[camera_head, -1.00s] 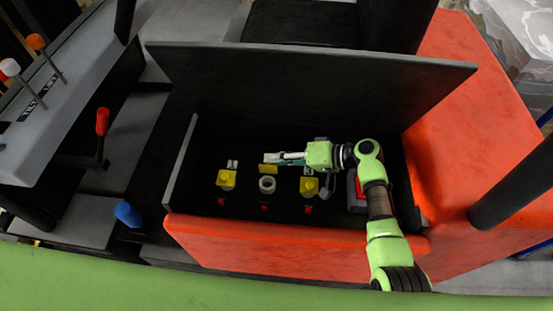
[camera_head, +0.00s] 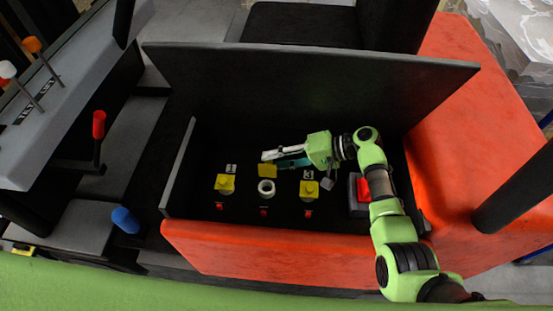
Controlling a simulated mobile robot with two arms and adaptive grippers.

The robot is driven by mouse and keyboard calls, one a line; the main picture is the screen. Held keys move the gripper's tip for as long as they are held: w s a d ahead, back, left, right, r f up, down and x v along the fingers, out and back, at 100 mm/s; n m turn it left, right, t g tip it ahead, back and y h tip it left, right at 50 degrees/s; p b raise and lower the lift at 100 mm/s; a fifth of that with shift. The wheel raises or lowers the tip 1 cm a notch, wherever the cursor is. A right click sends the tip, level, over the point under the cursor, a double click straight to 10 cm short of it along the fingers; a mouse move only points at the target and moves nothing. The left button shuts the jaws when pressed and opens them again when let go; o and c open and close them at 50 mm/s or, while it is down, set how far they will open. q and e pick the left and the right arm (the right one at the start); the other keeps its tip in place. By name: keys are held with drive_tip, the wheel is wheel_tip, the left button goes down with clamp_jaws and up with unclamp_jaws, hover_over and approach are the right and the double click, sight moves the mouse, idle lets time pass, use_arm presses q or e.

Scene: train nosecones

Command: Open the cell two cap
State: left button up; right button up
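The cell two cap (camera_head: 267,170) is a yellow piece swung back behind the middle cell's pale round opening (camera_head: 266,187), which shows uncovered. My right gripper (camera_head: 272,158) comes in from the right, with its fingertips just behind and above the cap in the picture. A light grey finger and a teal part show, but I cannot tell the gap between the fingers or whether they touch the cap. The yellow caps of the left cell (camera_head: 225,183) and the right cell (camera_head: 309,188) sit down on their cells. My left gripper is out of view.
The cells are in a dark box with a tall back panel (camera_head: 310,90) and a red front edge (camera_head: 280,250). Small red parts (camera_head: 263,212) lie in front of the cells. A red and grey block (camera_head: 358,195) stands right of them, near my arm.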

drive_tip(key=v, duration=1.2)
idle(0.3)
